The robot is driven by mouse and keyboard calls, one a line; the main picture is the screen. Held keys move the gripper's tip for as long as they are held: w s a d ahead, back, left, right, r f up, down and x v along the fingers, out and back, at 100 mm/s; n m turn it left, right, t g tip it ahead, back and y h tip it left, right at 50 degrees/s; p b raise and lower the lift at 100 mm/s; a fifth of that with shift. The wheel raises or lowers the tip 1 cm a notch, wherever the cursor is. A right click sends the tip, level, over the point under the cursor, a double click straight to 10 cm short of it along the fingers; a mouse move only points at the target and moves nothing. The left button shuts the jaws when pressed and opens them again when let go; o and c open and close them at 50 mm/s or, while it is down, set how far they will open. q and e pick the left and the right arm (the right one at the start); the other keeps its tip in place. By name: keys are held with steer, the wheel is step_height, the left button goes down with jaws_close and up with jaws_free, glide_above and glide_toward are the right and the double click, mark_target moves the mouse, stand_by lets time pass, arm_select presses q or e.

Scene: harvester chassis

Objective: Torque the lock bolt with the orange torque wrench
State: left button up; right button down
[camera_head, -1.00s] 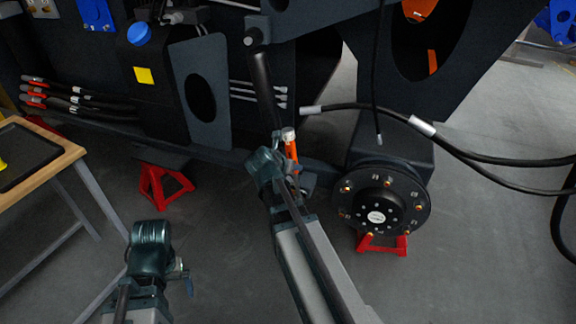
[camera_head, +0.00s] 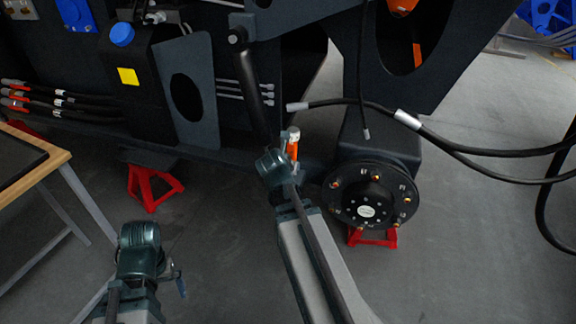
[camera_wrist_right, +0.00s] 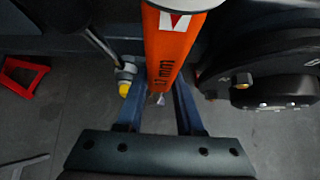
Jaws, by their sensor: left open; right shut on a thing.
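The orange torque wrench (camera_head: 293,150) stands out above my right gripper (camera_head: 290,168) in the head view, in front of the dark chassis and left of the wheel hub. In the right wrist view the wrench (camera_wrist_right: 172,48) runs down between the two fingers of my right gripper (camera_wrist_right: 158,108), which is shut on it. A yellow-tipped fitting (camera_wrist_right: 125,88) at a rod's end shows just left of the wrench; I cannot tell whether it is the lock bolt. My left gripper (camera_head: 178,277) is open and empty at lower left, above the floor.
The black wheel hub (camera_head: 345,208) has several copper-coloured studs and stands above a red jack stand (camera_head: 372,237). Black hoses (camera_head: 460,150) hang at right. Another red stand (camera_head: 150,187) and a wooden-edged table (camera_head: 50,163) are at left. Floor at lower right is clear.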

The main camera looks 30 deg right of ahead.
arm_select(q)
steer(key=shift+f, duration=0.15)
arm_select(e)
steer(key=shift+s+d+f+t+y, duration=0.1)
steer(key=shift+s+d+t+y, duration=0.25)
steer(key=shift+s+d, duration=0.3)
steer(key=shift+a, duration=0.1)
